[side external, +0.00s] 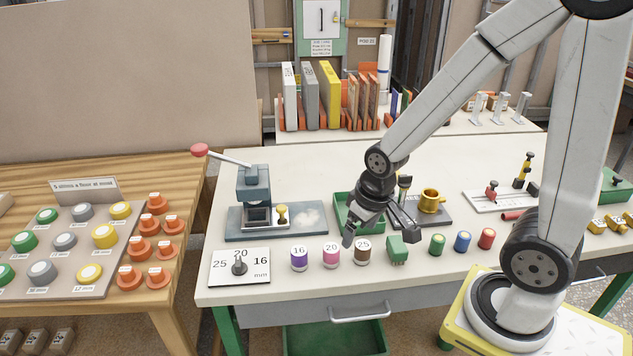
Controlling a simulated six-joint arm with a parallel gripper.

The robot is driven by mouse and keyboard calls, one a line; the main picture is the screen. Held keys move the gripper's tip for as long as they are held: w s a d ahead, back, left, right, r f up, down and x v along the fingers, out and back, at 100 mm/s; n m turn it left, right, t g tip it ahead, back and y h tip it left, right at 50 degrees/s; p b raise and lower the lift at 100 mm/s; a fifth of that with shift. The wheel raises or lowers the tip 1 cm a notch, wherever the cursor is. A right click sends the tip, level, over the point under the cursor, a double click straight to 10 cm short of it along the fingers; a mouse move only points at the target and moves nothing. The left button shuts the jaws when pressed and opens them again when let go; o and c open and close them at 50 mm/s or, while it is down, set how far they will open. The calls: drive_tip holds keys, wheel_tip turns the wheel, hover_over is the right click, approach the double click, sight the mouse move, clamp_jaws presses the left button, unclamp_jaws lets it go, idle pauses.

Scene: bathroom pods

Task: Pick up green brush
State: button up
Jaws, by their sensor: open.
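A small green block-like piece (397,250), which looks like the green brush, sits near the front edge of the white table, between the brown-labelled pot and the green cylinder. Its bristles cannot be made out clearly. My gripper (379,233) is open and empty, pointing down just above and behind it. One finger is over the brown pot's side and the other is close to the green piece's upper right. The gap between gripper and green piece cannot be judged exactly from this view.
Pots marked 16 (299,258), 20 (331,254) and 25 (363,250) stand left of it. Green (437,243), blue (463,241) and red (487,238) cylinders stand right. Behind are a green tray (343,222), a brass cup (432,201) and a lever press (254,186).

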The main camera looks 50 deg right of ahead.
sight(398, 243)
drive_tip(key=d+f+m, duration=0.1)
drive_tip(key=d+m, duration=0.1)
drive_tip(key=d, duration=0.2)
drive_tip(key=s+d+f+m+g, duration=0.1)
drive_tip(key=d+f+m, duration=0.1)
drive_tip(key=d, duration=0.2)
drive_tip(key=s+d+f+m+g, duration=0.1)
drive_tip(key=d+f+m, duration=0.1)
drive_tip(key=d+m, duration=0.1)
drive_tip(key=shift+s+d, duration=0.2)
drive_tip(key=shift+d, duration=0.5)
drive_tip(key=shift+s+d+f+m, duration=0.3)
drive_tip(key=shift+d+f, duration=0.05)
drive_tip(key=shift+d, duration=0.2)
drive_tip(key=shift+f, duration=0.1)
drive_tip(key=shift+f, duration=1.2)
drive_tip(key=shift+f, duration=0.1)
drive_tip(key=shift+f, duration=2.5)
